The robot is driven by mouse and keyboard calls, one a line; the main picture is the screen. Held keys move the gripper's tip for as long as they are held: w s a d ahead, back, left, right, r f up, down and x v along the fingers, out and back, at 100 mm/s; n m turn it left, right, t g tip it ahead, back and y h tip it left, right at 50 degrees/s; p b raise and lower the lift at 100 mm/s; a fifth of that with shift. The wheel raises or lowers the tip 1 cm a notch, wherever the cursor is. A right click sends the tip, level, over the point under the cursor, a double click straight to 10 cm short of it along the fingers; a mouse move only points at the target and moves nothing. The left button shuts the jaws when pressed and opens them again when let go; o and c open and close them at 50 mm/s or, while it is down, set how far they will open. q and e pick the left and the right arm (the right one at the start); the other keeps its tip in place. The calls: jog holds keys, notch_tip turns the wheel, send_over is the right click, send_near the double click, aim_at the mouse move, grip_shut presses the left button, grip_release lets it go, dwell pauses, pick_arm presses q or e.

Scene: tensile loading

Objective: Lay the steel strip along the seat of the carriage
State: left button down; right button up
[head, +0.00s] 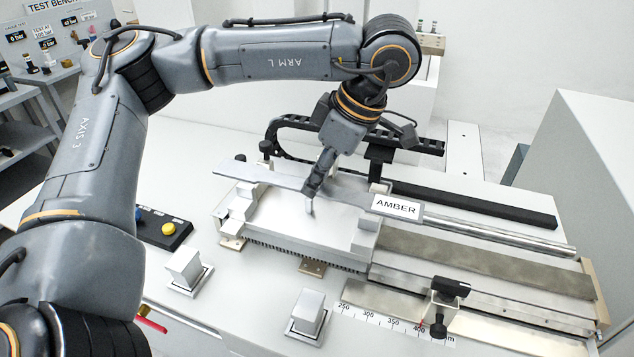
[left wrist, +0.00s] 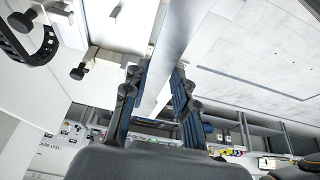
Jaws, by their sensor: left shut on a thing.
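The steel strip (head: 262,179) is a long grey bar, wider at its ends, with a white AMBER label (head: 397,207) at its right end. My left gripper (head: 314,188) is shut on the strip near its middle, pointing down over the carriage. The strip (left wrist: 181,28) also runs between the blue-padded fingers (left wrist: 155,80) in the left wrist view. The carriage (head: 290,232) is a pale block with raised blocks at its left and right ends. The strip spans above it, roughly lengthwise; whether it touches the seat I cannot tell. My right gripper is not in view.
A long rail (head: 480,262) extends right of the carriage, with a round rod (head: 500,236) behind it. A black clamp (head: 450,287) stands at the ruler. Two metal blocks (head: 184,268) (head: 307,308) stand in front. A button box (head: 163,229) is at left.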

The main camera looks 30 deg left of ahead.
pick_arm(q)
jog(key=w+a+f+p, duration=0.2)
jog(key=w+f, duration=0.1)
jog(key=w+a+f+p, duration=0.1)
jog(key=w+a+f, duration=0.1)
jog(key=w+f, duration=0.1)
jog(key=w+a+f+p, duration=0.2)
jog(key=w+a+f, duration=0.1)
jog(key=f, duration=0.2)
jog(key=shift+f+p, duration=0.1)
jog(key=shift+p, duration=0.25)
jog(key=shift+f, duration=0.25)
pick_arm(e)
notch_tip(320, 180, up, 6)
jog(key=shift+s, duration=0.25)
pick_arm(q)
jog(key=shift+d, duration=0.1)
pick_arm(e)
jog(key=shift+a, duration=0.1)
pick_arm(q)
jog(key=shift+f, duration=0.2)
jog(key=c, duration=1.1)
grip_release()
jog(key=shift+o, duration=0.2)
jog(key=shift+s, duration=0.1)
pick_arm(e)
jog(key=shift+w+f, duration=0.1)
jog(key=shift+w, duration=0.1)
